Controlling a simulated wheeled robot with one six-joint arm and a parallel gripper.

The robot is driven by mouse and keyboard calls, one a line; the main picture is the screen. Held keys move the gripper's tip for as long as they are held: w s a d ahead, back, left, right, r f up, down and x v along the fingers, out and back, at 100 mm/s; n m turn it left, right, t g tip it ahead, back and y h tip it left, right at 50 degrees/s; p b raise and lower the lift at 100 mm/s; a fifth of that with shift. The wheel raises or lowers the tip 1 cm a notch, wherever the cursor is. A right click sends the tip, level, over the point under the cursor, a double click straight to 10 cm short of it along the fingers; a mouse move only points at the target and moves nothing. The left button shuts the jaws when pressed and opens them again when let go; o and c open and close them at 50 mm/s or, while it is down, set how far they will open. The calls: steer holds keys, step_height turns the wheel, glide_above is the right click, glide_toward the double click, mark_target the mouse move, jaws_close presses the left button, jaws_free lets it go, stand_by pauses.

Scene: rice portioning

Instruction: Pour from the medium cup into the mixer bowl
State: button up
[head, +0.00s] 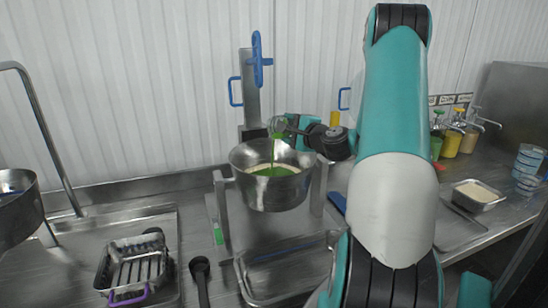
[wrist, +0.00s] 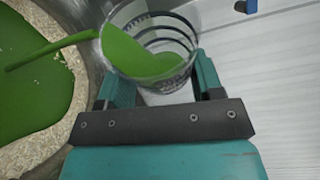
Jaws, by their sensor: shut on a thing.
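The mixer bowl (head: 258,190) is a round steel bowl on a stand in the middle of the head view. It holds pale rice-like grains with green liquid on top; its inside also shows at the left of the wrist view (wrist: 85,60). My gripper (head: 287,124) is above the bowl's back right rim. It is shut on the medium cup (wrist: 180,45), a clear cup with dark rings. The cup is tilted toward the bowl, and a green stream runs from its lip into the bowl. Some green liquid is still in the cup.
A wire rack basket (head: 135,270) and a black ladle-like tool (head: 200,275) lie on the steel counter at left. A rice tray (head: 478,194), pump bottles (head: 452,140) and stacked blue-labelled tubs (head: 527,165) stand at right. A metal tray (head: 275,275) is in front of the bowl.

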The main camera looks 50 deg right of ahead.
steer(key=shift+a+r+n+t+h+b, duration=0.4)
steer(key=shift+n+b, duration=0.8)
steer(key=shift+b, duration=1.4)
